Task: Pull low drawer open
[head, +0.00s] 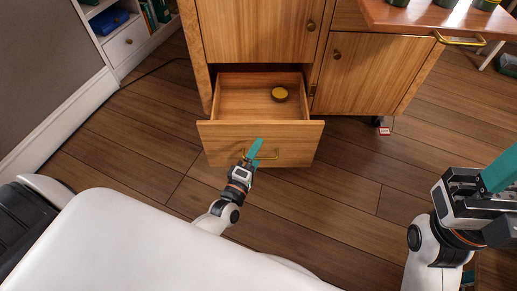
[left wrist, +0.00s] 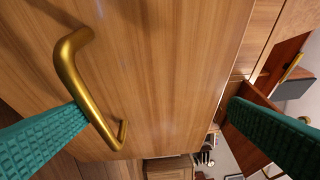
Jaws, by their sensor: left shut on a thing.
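The low drawer (head: 220,131) stands pulled out of the wooden cabinet, with its inside showing. Its brass bar handle (head: 268,156) is on the front, and the handle also shows large in the left wrist view (left wrist: 72,72). In the left wrist view one teal finger meets the handle and the other shows at the right. My right gripper (head: 497,172) is at the right edge, away from the drawer; its jaw gap is not clear.
Closed cabinet doors (head: 365,75) are above and to the right. A reddish-brown board (head: 420,18) with a brass handle juts out at upper right. A white shelf (head: 128,40) stands at left. Wood floor around the drawer is mostly clear.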

